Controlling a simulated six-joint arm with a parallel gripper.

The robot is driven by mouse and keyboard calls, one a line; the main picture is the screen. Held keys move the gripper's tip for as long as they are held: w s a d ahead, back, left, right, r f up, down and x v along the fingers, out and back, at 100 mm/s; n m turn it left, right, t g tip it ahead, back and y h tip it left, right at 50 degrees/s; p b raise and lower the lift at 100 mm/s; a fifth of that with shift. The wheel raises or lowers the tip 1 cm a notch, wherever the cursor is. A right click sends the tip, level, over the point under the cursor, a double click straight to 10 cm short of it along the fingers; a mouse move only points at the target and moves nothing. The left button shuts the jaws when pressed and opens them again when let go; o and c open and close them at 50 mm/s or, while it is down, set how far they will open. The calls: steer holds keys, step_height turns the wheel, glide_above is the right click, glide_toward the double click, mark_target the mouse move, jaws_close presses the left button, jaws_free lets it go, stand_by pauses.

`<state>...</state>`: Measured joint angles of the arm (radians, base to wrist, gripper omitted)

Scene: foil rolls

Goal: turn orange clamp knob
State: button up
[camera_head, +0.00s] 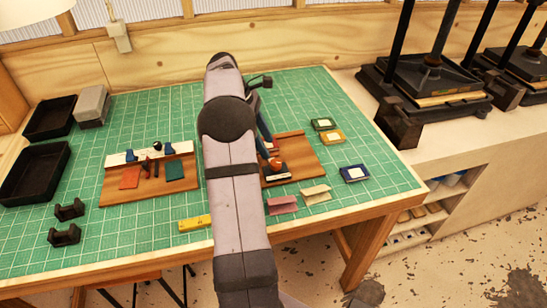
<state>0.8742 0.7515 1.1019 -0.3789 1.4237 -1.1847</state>
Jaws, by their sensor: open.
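A small orange knob-like part (276,166) shows on the right wooden board (305,152), just right of my grey arm. It is small and partly hidden, and I cannot make out its clamp clearly. My gripper (272,152) is open and points down right over this part, beside a small red patch. I cannot tell whether the fingers touch the knob or stand around it. My arm hides the left part of the board.
A left wooden board (150,192) carries red and green pieces. Black trays (36,172) and black holders (65,234) lie at left. Black presses (425,85) stand at right.

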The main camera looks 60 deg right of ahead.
mark_target(275, 162)
steer(key=shift+p+x, duration=1.05)
steer(key=shift+x, duration=2.5)
steer(key=c, duration=1)
